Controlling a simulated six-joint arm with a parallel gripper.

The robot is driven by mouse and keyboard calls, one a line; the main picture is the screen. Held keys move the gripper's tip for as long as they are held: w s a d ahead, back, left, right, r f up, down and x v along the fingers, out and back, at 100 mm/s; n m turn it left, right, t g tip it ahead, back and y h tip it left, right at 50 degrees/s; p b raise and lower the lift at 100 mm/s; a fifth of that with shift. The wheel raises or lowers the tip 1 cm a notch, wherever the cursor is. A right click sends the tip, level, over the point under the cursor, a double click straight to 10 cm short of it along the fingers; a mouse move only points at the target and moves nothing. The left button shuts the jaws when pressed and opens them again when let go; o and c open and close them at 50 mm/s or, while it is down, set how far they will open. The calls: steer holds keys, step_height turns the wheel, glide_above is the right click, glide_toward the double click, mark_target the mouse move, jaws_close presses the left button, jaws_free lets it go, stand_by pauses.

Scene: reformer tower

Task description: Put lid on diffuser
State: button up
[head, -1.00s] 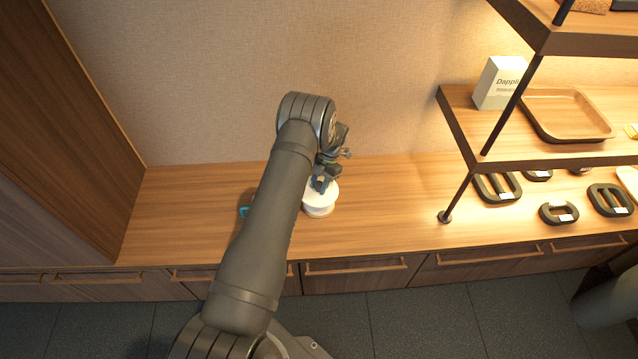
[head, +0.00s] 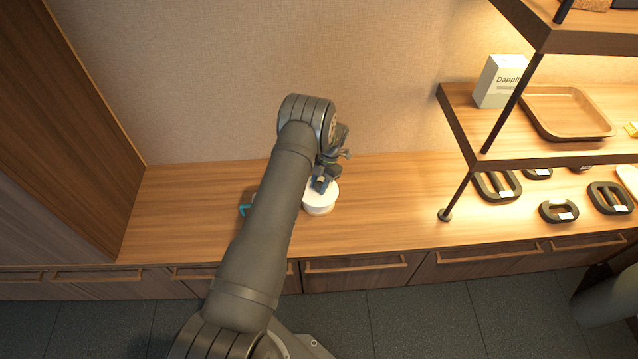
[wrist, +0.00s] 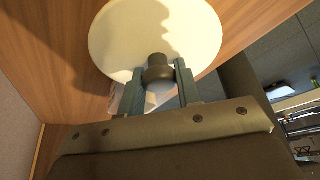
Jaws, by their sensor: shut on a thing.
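My gripper (head: 321,184) is shut on the dark round knob (wrist: 158,70) of the white lid. In the wrist view the lid (wrist: 125,35) is a broad white disc below the two fingers, which stand on either side of the knob. In the head view the lid sits at the top of a white round body (head: 320,208), the diffuser, on the wooden counter. Lid and body look level and touching or nearly so; I cannot tell if a thin gap remains. My gripper and arm hide part of the lid.
A teal-edged item (head: 244,210) lies partly hidden behind my arm on the counter (head: 390,215). To the right stands a shelf with a white box (head: 498,82) and a wooden tray (head: 565,113). Black oval items (head: 558,211) lie beneath it. Counter right of the diffuser is clear.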

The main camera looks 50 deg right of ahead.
steer(key=shift+f, duration=0.25)
steer(key=o, duration=1.1)
steer(key=v, duration=1.7)
steer(key=shift+r, duration=0.3)
steer(key=shift+f, duration=0.1)
steer(key=x, duration=1.7)
steer(key=shift+f, duration=0.1)
